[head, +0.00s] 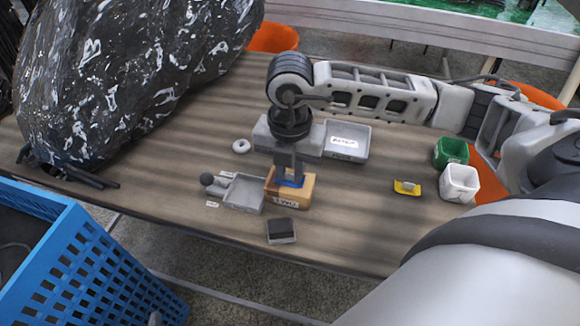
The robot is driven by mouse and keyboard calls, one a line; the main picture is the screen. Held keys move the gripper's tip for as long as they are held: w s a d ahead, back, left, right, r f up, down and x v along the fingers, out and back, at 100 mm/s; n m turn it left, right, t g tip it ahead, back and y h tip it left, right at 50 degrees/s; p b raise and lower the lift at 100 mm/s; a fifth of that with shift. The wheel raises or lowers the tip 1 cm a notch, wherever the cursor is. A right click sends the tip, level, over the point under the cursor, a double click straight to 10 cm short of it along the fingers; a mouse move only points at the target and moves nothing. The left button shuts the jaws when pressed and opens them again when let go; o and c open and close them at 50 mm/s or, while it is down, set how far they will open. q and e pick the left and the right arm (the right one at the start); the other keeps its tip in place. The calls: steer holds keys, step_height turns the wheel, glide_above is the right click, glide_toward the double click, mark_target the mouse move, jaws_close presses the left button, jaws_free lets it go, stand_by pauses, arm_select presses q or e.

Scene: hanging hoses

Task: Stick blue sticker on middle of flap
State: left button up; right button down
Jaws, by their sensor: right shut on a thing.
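A small tan cardboard box (302,194) with a printed label on its front sits on the wooden table near the middle. My right gripper (289,179) points straight down over the box, with its fingertips at the box top. It is shut on a blue sticker (291,183), a small blue patch showing at the fingertips against the top of the box. I cannot tell whether the sticker touches the flap. The fingers and their shadow hide part of the box top. My left gripper is not in view.
A grey tray (243,194) adjoins the box's left, and a dark-topped small box (281,231) sits in front. A labelled grey tray (348,141) lies behind. Yellow item (407,188), green cup (451,152) and white cup (459,184) stand right. A blue crate (85,265) and black bag (125,75) are left.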

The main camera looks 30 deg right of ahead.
stand_by(0.3)
steer(key=c, duration=0.7)
jaws_free()
steer(key=shift+c, duration=0.2)
steer(key=shift+r, duration=0.1)
steer(key=shift+r+p, duration=2.55)
steer(key=shift+r, duration=0.85)
